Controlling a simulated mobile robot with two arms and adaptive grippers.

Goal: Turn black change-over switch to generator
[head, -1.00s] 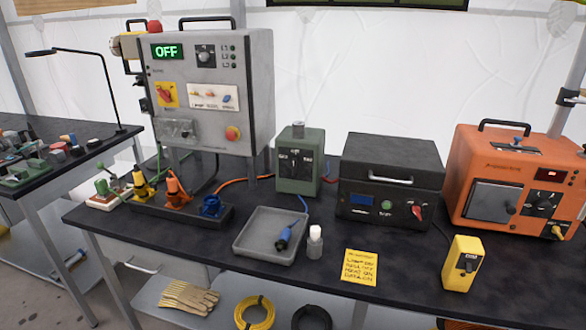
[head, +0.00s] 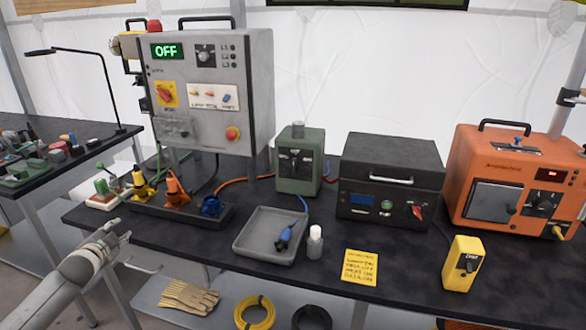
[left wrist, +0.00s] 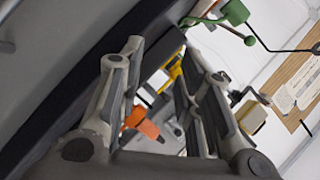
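A grey cabinet (head: 255,95) stands on the bench in the head view, its display reading OFF. A black rotary switch (head: 206,56) is at its upper front, beside small lamps. A green box (head: 297,185) to its right also carries a black switch (head: 295,161); the labels are too small to read, so I cannot tell which is the change-over switch. My left gripper (head: 118,230) is low at the bench's front left edge, well below and apart from both. In the left wrist view its fingers (left wrist: 163,62) are apart and empty. My right gripper is not in view.
Yellow, orange and blue plugs (head: 175,192) stand in a dark tray near my left gripper. A grey tray (head: 252,255) with a blue connector, a white-capped bottle (head: 314,243) and a yellow card (head: 360,266) lie nearby. A black lidded case (head: 390,165) and orange machine (head: 470,165) stand right.

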